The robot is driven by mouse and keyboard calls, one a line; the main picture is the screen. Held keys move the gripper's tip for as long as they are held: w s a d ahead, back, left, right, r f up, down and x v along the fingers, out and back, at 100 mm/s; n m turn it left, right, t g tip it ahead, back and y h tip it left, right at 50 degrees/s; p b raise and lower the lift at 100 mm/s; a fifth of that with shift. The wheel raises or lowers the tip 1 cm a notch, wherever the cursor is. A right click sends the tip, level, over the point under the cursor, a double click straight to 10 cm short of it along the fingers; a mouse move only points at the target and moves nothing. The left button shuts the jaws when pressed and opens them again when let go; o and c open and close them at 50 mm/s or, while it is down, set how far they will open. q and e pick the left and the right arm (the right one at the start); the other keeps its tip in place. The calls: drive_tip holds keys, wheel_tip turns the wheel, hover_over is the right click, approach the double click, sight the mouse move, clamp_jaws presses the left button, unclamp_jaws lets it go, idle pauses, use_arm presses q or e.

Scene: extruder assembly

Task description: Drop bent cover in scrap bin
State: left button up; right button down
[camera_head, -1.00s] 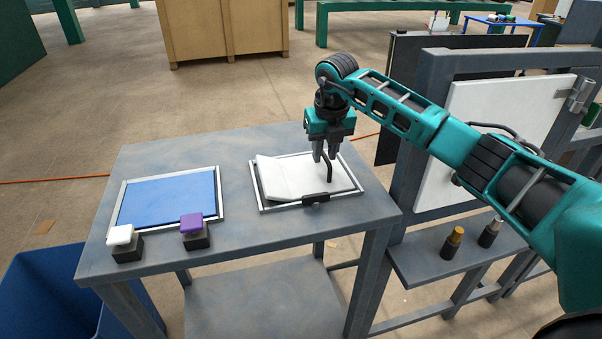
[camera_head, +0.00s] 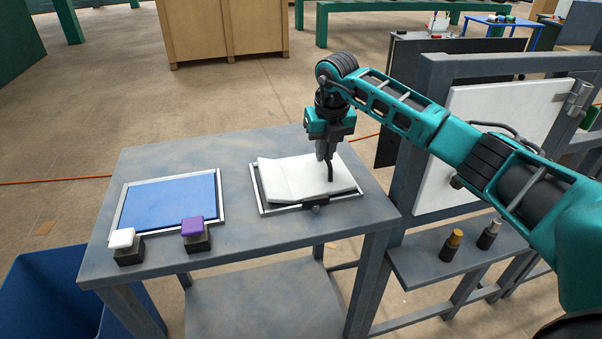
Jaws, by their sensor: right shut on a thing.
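The bent cover (camera_head: 290,180) is a white, creased panel with a dark upright handle. It is at the right tray frame (camera_head: 262,209) on the grey table; whether it is clear of the frame I cannot tell. My right gripper (camera_head: 327,158) points down from above and is shut on the cover at its dark handle. A blue bin (camera_head: 45,290), which looks like the scrap bin, stands on the floor at the lower left, partly cut off by the picture edge. My left gripper is not in view.
A blue panel in a silver frame (camera_head: 168,203) lies on the table's left half. A white-topped block (camera_head: 122,239) and a purple-topped block (camera_head: 194,229) stand at its front edge. A side shelf (camera_head: 430,266) holds two small cylinders.

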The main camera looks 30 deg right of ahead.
drive_tip(key=shift+r+p, duration=1.85)
drive_tip(key=shift+r, duration=0.75)
